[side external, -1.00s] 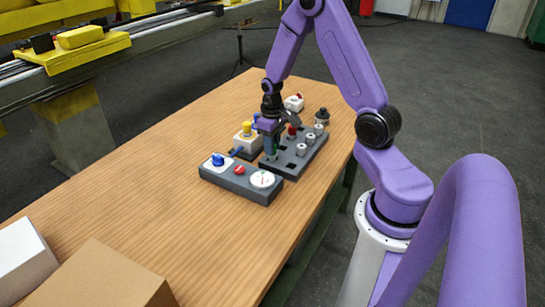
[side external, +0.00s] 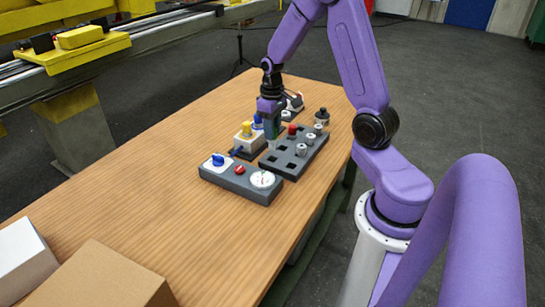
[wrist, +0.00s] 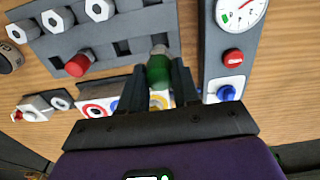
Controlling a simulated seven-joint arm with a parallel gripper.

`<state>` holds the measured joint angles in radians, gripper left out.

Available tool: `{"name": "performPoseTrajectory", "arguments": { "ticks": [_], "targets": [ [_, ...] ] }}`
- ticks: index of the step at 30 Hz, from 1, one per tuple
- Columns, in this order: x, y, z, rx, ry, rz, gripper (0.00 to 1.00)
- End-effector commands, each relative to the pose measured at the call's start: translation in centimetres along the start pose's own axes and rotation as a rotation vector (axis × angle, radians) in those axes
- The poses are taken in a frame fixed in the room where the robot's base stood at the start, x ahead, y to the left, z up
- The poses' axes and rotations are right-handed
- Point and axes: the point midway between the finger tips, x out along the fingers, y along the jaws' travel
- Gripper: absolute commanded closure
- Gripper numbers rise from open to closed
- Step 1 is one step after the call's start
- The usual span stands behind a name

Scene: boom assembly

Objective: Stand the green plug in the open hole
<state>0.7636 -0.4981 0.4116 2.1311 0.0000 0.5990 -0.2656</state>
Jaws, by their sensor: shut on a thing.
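The green plug (wrist: 158,72) is between the two fingers of my gripper (wrist: 157,84), with its grey end toward the grey holed block (wrist: 60,44). In the side view the plug (side external: 274,131) hangs below my gripper (side external: 272,121), over the back left part of the block (side external: 279,168). The block has several empty square holes and also carries a red plug (wrist: 78,65) and several silver plugs (wrist: 100,9). The plug's end hides part of the block beneath it, so I cannot tell which hole it is over.
A grey panel (side external: 215,178) with a blue knob, red button and white dial stands in front of the block. A box with a yellow button (side external: 247,130) is left of the block. Cartons (side external: 95,275) lie at the near left. The wooden table's middle is clear.

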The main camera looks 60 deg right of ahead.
Motion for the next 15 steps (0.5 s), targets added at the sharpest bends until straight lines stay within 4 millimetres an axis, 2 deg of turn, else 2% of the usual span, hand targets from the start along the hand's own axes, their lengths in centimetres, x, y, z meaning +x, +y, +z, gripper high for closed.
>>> {"name": "performPoseTrajectory", "arguments": {
  "ticks": [9,11,15],
  "targets": [
    [-0.4,0.0,-0.1,0.000,0.002,0.000,0.98],
    [-1.0,0.0,-0.1,0.000,0.005,0.001,0.98],
    [-3.6,0.0,-0.2,0.000,0.008,0.002,0.98]
  ]
}}
